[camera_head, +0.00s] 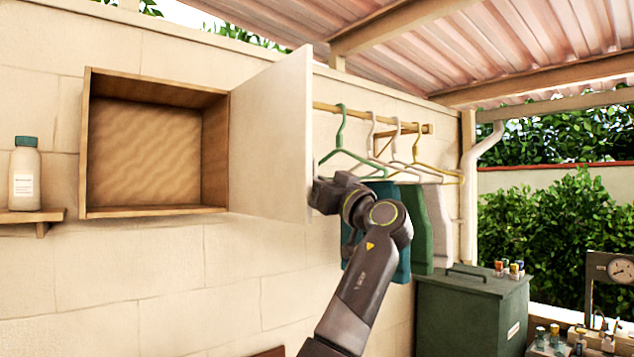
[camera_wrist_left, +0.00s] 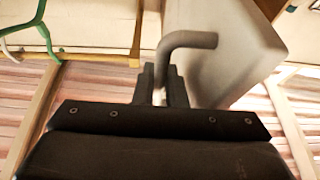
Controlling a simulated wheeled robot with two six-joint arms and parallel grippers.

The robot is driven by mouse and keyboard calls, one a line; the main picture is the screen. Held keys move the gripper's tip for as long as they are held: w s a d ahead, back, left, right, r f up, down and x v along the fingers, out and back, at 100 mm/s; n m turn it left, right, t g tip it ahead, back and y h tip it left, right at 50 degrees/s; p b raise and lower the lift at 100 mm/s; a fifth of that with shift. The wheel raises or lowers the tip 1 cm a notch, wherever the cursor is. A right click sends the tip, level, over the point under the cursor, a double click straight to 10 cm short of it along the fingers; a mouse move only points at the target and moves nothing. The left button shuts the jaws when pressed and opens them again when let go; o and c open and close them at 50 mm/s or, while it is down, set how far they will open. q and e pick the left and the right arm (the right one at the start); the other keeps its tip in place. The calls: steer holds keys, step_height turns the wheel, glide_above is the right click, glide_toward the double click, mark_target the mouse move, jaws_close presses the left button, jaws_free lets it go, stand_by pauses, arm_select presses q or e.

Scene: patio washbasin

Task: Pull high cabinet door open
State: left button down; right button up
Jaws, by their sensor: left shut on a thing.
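The high cabinet (camera_head: 84,150) is a wooden box on the block wall, and its inside shows empty. Its white door (camera_head: 272,135) is hinged on the cabinet's right side and stands wide open, sticking out from the wall. The door also shows in the left wrist view (camera_wrist_left: 235,50), with a grey bent bar handle (camera_wrist_left: 188,40) on its outer face. My left gripper (camera_wrist_left: 161,88) is shut on this handle. In the head view its arm reaches up to the door's lower right edge; the door hides the fingertips and handle there. My right gripper is not in view.
A white bottle (camera_head: 24,178) with a green cap stands on a small shelf (camera_head: 30,215) at left. Right of the door, several hangers (camera_head: 340,135) and clothes hang from a wooden rail (camera_head: 345,111). A dark green box (camera_head: 470,310) stands at lower right.

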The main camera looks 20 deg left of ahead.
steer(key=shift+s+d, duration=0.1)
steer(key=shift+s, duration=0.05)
arm_select(q)
steer(key=c, duration=1.8)
jaws_free()
steer(key=shift+a, duration=0.2)
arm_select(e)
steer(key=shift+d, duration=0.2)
